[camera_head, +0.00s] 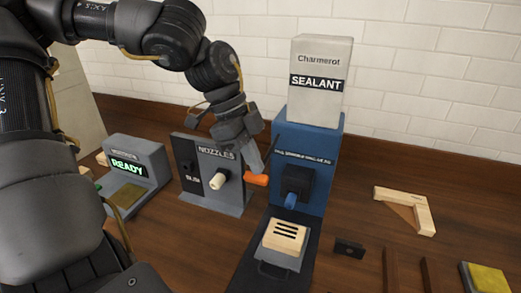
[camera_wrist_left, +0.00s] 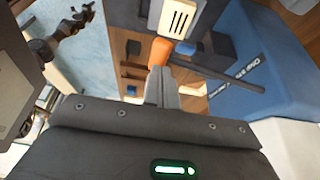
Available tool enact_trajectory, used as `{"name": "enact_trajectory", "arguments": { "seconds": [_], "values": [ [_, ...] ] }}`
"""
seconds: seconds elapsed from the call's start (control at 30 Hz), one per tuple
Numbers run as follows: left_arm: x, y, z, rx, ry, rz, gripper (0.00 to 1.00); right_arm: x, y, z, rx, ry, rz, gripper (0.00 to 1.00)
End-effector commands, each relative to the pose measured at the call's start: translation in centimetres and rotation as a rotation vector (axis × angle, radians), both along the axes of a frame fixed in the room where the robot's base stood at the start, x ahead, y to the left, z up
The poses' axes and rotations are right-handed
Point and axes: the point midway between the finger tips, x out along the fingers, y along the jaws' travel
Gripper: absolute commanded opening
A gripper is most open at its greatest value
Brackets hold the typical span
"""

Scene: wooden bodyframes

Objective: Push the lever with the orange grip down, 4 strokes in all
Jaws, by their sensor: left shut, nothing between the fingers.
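The lever's orange grip (camera_head: 257,180) sticks out to the left of the blue dispenser (camera_head: 327,140), at the end of a thin dark rod. My left gripper (camera_head: 255,163) is shut and empty, its fingertips just above the orange grip. In the left wrist view, the shut fingertips (camera_wrist_left: 161,73) overlap the edge of the orange grip (camera_wrist_left: 160,49); I cannot tell whether they touch it. The rod runs from the grip to the blue body. My right gripper does not show.
Under the dispenser's blue nozzle (camera_head: 291,200) lies a pale slotted block (camera_head: 284,236). A grey nozzle stand (camera_head: 233,165) is close on the left, with a READY display unit (camera_head: 140,165) further left. A wooden corner frame (camera_head: 422,215) and a small black block (camera_head: 349,248) lie right.

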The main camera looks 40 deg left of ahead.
Motion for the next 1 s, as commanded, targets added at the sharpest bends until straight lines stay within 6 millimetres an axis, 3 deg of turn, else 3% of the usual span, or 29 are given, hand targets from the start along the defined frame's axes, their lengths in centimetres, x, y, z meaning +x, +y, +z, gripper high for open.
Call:
{"name": "enact_trajectory", "arguments": {
  "seconds": [0.27,0.8,1.0],
  "values": [
    [0.0,0.0,0.9,0.000,-0.001,0.000,0.00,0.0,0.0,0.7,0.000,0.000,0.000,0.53],
    [0.0,0.0,5.5,0.000,-0.001,0.000,0.00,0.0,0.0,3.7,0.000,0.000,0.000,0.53],
    [0.0,0.0,6.3,0.000,-0.001,0.000,0.00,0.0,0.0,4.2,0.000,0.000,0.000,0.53]
  ]
}}
